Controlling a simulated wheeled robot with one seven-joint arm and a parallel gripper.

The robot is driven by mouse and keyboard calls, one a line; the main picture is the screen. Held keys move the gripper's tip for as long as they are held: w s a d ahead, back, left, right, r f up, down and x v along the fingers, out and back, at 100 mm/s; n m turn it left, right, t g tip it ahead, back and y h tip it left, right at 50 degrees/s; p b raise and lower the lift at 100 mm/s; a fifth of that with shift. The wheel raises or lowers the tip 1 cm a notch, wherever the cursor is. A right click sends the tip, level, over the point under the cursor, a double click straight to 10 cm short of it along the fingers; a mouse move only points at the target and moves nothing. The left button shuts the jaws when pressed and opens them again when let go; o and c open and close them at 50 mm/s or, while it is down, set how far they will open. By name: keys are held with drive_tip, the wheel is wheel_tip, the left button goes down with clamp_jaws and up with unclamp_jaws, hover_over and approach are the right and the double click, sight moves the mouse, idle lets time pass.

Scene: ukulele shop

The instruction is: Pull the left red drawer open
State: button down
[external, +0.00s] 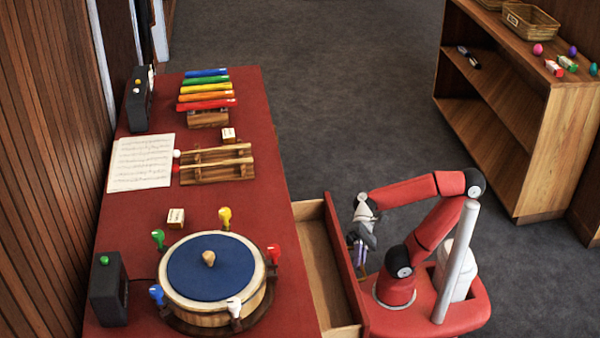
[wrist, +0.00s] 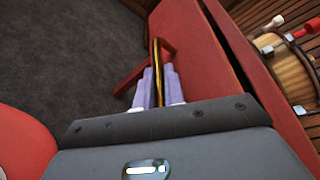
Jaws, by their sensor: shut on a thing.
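The red drawer (external: 345,265) stands pulled out from the right side of the red table (external: 255,130), and its wooden inside (external: 318,258) shows empty in the external view. My gripper (external: 358,250) is at the outer face of the drawer front. In the wrist view my gripper's pale purple fingers (wrist: 157,88) are shut on a thin brass-coloured handle (wrist: 157,55), which runs between them. The red drawer front (wrist: 190,50) lies beside the fingers there. The far end of the handle is hidden by the fingers in the external view.
On the table stand a round drum with a blue top (external: 210,265), a rainbow xylophone (external: 207,92), a music sheet (external: 141,162) and dark boxes (external: 108,290). A wooden shelf (external: 540,130) stands at the right. Grey floor (external: 320,80) is clear between them.

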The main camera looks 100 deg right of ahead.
drive_tip(key=s+b, duration=0.2)
drive_tip(key=s, duration=1)
drive_tip(key=shift+b, duration=0.4)
drive_tip(key=c, duration=1.5)
unclamp_jaws()
drive_tip(key=v, duration=0.7)
drive_tip(key=shift+d+p, duration=0.4)
drive_tip(key=shift+p, duration=0.05)
drive_tip(key=shift+s+r, duration=0.1)
drive_tip(key=shift+r, duration=0.05)
